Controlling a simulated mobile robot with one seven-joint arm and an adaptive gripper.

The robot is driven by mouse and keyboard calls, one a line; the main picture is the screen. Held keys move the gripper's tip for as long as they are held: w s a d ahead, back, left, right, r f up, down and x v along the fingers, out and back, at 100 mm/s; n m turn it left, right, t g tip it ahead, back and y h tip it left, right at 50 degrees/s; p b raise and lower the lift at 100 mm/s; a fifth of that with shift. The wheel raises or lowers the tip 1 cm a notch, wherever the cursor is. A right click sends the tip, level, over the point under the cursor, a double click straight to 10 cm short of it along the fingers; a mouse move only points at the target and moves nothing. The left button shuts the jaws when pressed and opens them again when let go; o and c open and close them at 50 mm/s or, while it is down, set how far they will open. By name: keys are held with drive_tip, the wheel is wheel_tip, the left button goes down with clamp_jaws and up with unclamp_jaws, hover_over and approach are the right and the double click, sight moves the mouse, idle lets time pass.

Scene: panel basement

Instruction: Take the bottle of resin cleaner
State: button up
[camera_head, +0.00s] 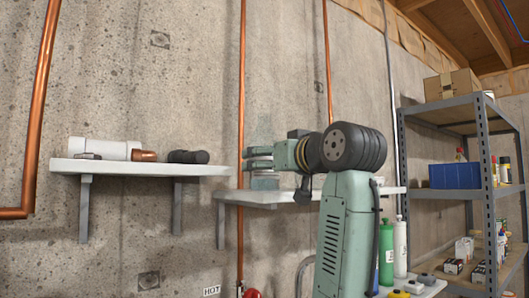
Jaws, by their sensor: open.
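A see-through, pale greenish bottle shape (265,128) stands upright on the right wall shelf (285,197). Its top shows faintly above my gripper and its base just below; I cannot read a label, but it may be the resin cleaner. My gripper (256,157) is open and points left, level above the shelf. Its fingers overlap the bottle's middle in the picture; I cannot tell whether they are around it, in front of it or touching it. My gripper hides the bottle's middle.
The left wall shelf (195,170) bears a white cylinder (100,149) and a dark object (188,157). A copper pipe (242,90) runs up the wall beside my gripper. A green bottle (386,255), a white bottle (400,248) and a metal rack (487,150) stand at right.

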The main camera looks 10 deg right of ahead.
drive_tip(key=shift+x, duration=1.25)
drive_tip(key=shift+c, duration=0.5)
drive_tip(key=c, duration=1.4)
